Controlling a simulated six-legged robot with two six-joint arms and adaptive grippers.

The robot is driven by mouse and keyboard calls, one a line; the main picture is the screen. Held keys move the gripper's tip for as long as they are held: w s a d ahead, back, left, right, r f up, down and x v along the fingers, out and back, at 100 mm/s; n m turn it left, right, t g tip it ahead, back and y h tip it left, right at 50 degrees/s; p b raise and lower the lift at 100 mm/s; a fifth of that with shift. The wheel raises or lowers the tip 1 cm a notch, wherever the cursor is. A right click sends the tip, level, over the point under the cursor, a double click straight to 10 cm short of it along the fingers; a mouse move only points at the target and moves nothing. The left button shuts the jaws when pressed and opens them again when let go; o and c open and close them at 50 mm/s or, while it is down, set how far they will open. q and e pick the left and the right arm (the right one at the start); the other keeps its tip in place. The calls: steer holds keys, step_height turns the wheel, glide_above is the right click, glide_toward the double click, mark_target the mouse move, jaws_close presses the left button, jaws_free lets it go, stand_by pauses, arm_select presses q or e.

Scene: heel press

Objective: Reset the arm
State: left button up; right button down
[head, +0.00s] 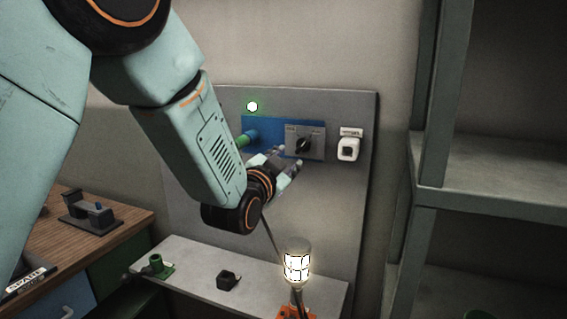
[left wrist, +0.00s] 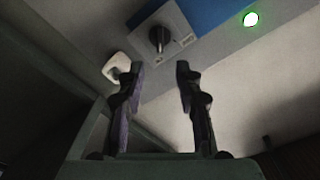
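My left arm comes in from the left in the head view, and its gripper (head: 286,162) is in front of the wall panel, just below a grey plate with a black rotary knob (head: 304,145). In the left wrist view the two fingers of my left gripper (left wrist: 160,95) stand apart with nothing between them. The black knob (left wrist: 160,36) shows beyond the fingertips, apart from them. My right gripper is in neither view.
The panel (head: 330,215) carries a blue plate (head: 262,124), a lit green lamp (head: 252,106) and a white switch box (head: 348,148). Below are a shelf (head: 200,283) and a lit caged lamp (head: 297,265). A wooden desk (head: 130,218) is left, grey shelving (head: 480,190) right.

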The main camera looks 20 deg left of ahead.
arm_select(q)
steer(key=shift+s, duration=0.6)
steer(key=shift+w, duration=0.1)
steer(key=s+f+n+g+b, duration=0.25)
steer(key=s+f, duration=0.35)
steer(key=f, duration=0.5)
steer(key=s+a+f+n+g+b, duration=0.15)
steer(key=s+f+g, duration=0.3)
steer(key=f, duration=0.75)
steer(key=s+f+n+g+b, duration=0.1)
steer(key=s+f+n+g, duration=0.2)
steer(key=s+f, duration=0.6)
steer(key=s+f+n+g+b, duration=0.1)
steer(key=s+f+g+b, duration=0.5)
steer(key=s+f, duration=1.7)
steer(key=s+g, duration=0.2)
steer(key=s, duration=0.1)
steer(key=shift+d+f+y, duration=0.15)
steer(key=shift+f+y, duration=0.1)
steer(key=shift+y, duration=0.05)
